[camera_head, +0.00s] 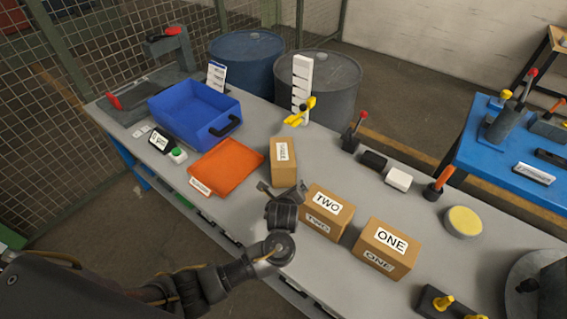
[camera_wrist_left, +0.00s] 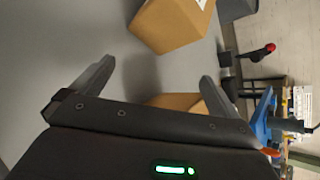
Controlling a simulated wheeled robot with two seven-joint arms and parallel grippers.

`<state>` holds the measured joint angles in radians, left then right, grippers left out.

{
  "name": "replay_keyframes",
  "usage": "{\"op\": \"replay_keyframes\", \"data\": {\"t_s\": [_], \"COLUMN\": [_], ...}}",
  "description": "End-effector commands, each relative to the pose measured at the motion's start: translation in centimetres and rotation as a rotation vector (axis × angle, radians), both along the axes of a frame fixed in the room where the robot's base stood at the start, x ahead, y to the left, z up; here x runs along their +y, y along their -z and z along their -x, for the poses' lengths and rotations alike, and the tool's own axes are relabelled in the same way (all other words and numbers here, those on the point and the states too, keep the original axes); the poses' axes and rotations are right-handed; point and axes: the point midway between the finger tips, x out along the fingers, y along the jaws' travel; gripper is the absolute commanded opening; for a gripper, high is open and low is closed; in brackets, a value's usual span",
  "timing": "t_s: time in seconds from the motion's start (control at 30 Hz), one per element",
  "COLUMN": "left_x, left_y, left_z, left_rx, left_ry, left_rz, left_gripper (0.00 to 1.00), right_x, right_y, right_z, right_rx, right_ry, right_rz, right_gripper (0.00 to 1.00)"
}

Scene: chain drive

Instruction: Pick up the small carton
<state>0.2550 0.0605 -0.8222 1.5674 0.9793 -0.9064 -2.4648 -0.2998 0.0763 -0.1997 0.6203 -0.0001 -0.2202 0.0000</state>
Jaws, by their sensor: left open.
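Three brown cartons stand on the grey bench. The narrow upright one (camera_head: 283,172) has a white label whose word I cannot read surely. Carton TWO (camera_head: 327,213) and carton ONE (camera_head: 388,249) stand to its right. My left gripper (camera_head: 283,187) is open and empty, just in front of the narrow carton and left of carton TWO. One carton (camera_wrist_left: 172,25) is beyond the fingertips, and part of another (camera_wrist_left: 180,102) shows by the right finger. My right gripper is not in view.
An orange tray (camera_head: 227,168) and a blue bin (camera_head: 193,112) are to the left. A white stepped stand (camera_head: 301,84) with yellow clips is behind. A black block (camera_head: 374,160), a white block (camera_head: 398,179) and a yellow disc (camera_head: 464,221) lie to the right.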

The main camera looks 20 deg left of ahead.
Motion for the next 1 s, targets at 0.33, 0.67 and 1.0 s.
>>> {"op": "replay_keyframes", "data": {"t_s": [0.33, 0.67, 1.0], "left_x": [1.6, 2.4, 3.5], "left_y": [-4.8, -4.2, -2.9], "left_z": [-5.5, -7.5, -10.6], "left_rx": [-0.090, -0.089, -0.089], "left_ry": [0.164, 0.170, 0.172], "left_rz": [-0.577, -0.614, -0.609], "left_gripper": [1.00, 1.00, 1.00], "right_x": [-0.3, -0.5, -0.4], "right_y": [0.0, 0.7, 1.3], "right_z": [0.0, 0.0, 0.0], "right_rx": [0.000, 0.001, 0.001], "right_ry": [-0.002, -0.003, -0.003], "right_rz": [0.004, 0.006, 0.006], "right_gripper": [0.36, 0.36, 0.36]}}
